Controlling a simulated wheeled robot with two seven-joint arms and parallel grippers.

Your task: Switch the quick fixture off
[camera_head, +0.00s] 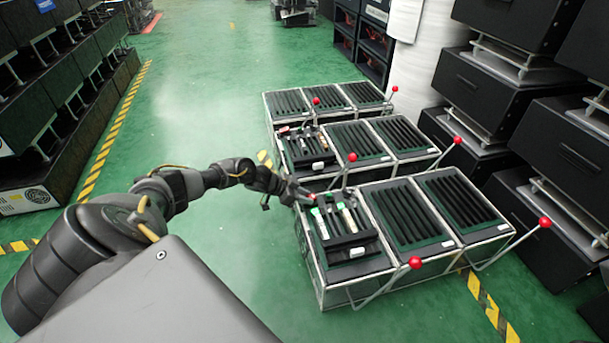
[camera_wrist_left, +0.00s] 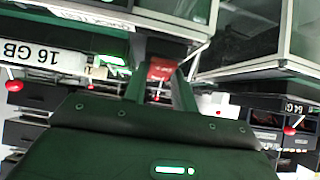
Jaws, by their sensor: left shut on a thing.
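Several crate-like fixtures stand in rows on the green floor, each with lever rods tipped by red ball knobs. The nearest row has a front lever knob (camera_head: 415,262) and a right lever knob (camera_head: 545,222). My left gripper (camera_head: 309,196) is at the back left corner of the nearest row's left tray (camera_head: 349,270). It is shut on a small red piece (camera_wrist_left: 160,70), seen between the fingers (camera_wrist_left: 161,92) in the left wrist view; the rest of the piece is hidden. My right gripper is not in view.
A white stick marked 16 GB (camera_wrist_left: 50,55) lies close beside the fingers. The middle row's lever knob (camera_head: 353,157) stands just behind my gripper. Stacked black boxes (camera_head: 490,95) crowd the right. The floor left of the fixtures is open.

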